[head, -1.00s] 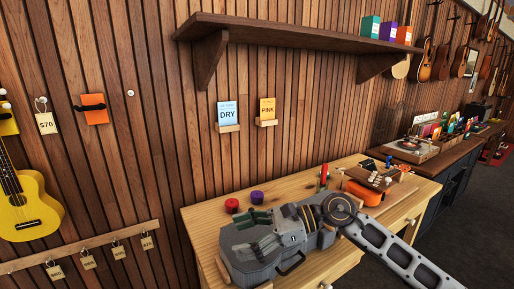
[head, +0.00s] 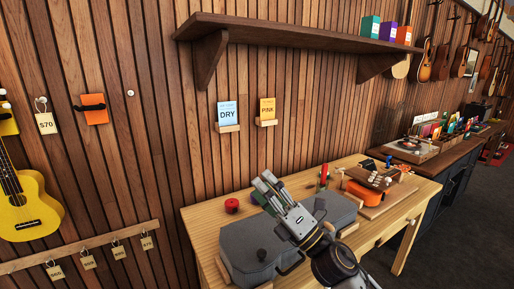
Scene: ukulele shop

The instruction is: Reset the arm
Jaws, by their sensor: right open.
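My right gripper (head: 266,190) is in the middle of the head view, above the workbench. Its fingers point up and to the left, and I see nothing between them. It is open. Its arm comes in from the bottom of the picture. A grey ukulele-shaped case (head: 245,246) lies on the workbench below and behind the gripper, which hides part of it. My left gripper is not in view.
The workbench (head: 204,213) holds a red round tin (head: 232,205) and an orange object (head: 362,192) at its right end. A wooden shelf (head: 300,36) juts from the wall above. A yellow ukulele (head: 28,212) hangs at left.

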